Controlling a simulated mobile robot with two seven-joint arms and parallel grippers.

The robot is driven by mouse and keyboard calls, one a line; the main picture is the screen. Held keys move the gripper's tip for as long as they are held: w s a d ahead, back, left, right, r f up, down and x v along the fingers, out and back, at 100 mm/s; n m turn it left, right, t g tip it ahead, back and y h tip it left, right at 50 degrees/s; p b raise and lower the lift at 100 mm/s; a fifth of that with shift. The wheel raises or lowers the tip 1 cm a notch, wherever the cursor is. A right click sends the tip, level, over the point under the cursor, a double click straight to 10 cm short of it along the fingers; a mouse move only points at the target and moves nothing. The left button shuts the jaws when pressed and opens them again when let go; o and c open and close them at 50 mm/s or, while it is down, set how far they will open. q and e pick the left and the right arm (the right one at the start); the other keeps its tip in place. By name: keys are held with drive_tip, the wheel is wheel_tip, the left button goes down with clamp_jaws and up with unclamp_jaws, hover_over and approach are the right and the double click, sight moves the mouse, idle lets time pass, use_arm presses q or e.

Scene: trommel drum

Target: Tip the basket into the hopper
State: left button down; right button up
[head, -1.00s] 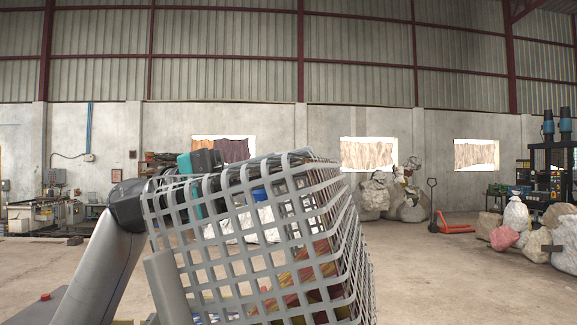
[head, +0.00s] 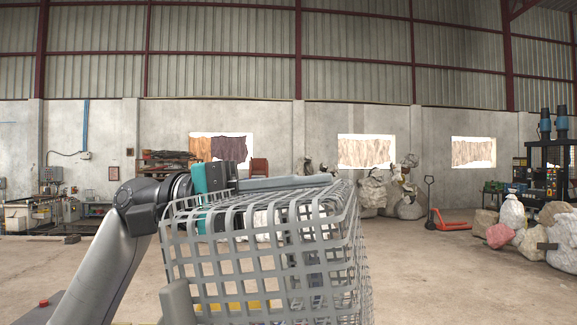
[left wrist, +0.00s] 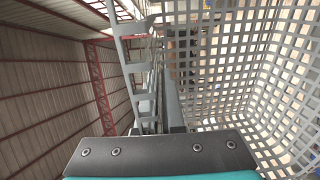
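The basket (head: 262,250) is a grey open lattice, large in the head view's lower middle. Its lattice walls also fill the right of the left wrist view (left wrist: 255,75). My left gripper (head: 290,183) lies along the basket's upper edge. In the left wrist view its two long grey fingers (left wrist: 168,90) run close together, with a lattice wall at them, so it looks shut on the basket. Bits of coloured material show low behind the lattice. I cannot make out the hopper; the basket covers the area in front of me. My right gripper is not in view.
A yellow bar (head: 225,306) shows through the lattice. A red button (head: 43,302) sits on a box at lower left. Sacks (head: 510,215) and an orange pallet truck (head: 452,221) stand at the right. Open concrete floor lies between them and the basket.

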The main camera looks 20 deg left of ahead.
sight(346, 184)
use_arm(q)
drive_tip(key=shift+w+d+r+y+p, duration=0.1)
drive_tip(key=shift+d+y+p, duration=0.5)
drive_tip(key=shift+p, duration=0.55)
drive_tip(key=shift+w+d+r+y+p, duration=0.15)
drive_tip(key=shift+d+y+p, duration=0.2)
drive_tip(key=shift+d+p, duration=0.6)
drive_tip(key=shift+w+d+r+y+p, duration=0.1)
drive_tip(key=shift+d+y+p, duration=0.4)
drive_tip(key=shift+p, duration=0.85)
drive_tip(key=shift+d+f+p, duration=0.2)
drive_tip(key=shift+d+p, duration=0.2)
drive_tip(key=shift+p, duration=0.15)
drive_tip(key=w+d+f+g+y+p, duration=0.1)
drive_tip(key=d+g+y+p, duration=0.2)
drive_tip(key=y, duration=1.4)
drive_tip(key=shift+w+d+f+p, duration=0.15)
drive_tip(key=shift+d+p, duration=1.35)
drive_tip(key=shift+d, duration=0.95)
